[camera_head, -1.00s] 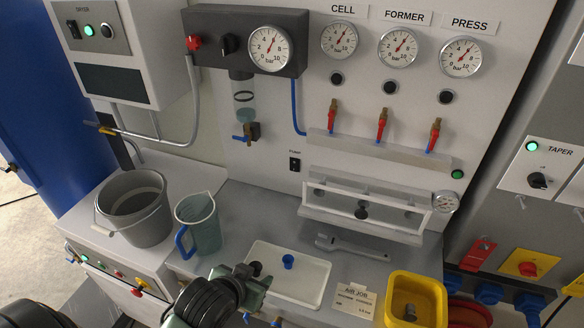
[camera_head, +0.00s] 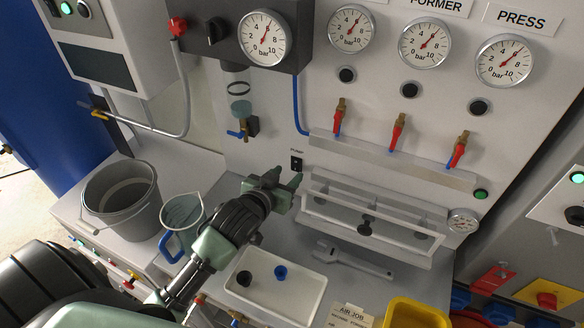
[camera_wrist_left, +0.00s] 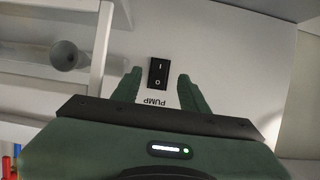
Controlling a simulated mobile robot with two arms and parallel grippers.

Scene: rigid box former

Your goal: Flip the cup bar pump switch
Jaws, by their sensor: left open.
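The pump switch is a small black rocker (camera_head: 296,163) on the pale panel, above the bench and left of the clear-fronted rack. In the left wrist view the black rocker (camera_wrist_left: 158,73) shows marks "I" and "O", with the label "PUMP" (camera_wrist_left: 154,102) beside it. My left gripper (camera_head: 288,183) is just below and in front of the switch in the head view. Its green fingers (camera_wrist_left: 158,87) are open and empty, one on each side of the switch in the wrist view. Whether they touch the panel cannot be told. My right gripper is not in view.
A white tray (camera_head: 243,304) with a blue and a black piece lies on the bench. A grey bucket (camera_head: 122,200) and a jug (camera_head: 183,216) stand to the left. The rack (camera_head: 400,232) is close right of my gripper; a wrench (camera_head: 352,261) lies below it.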

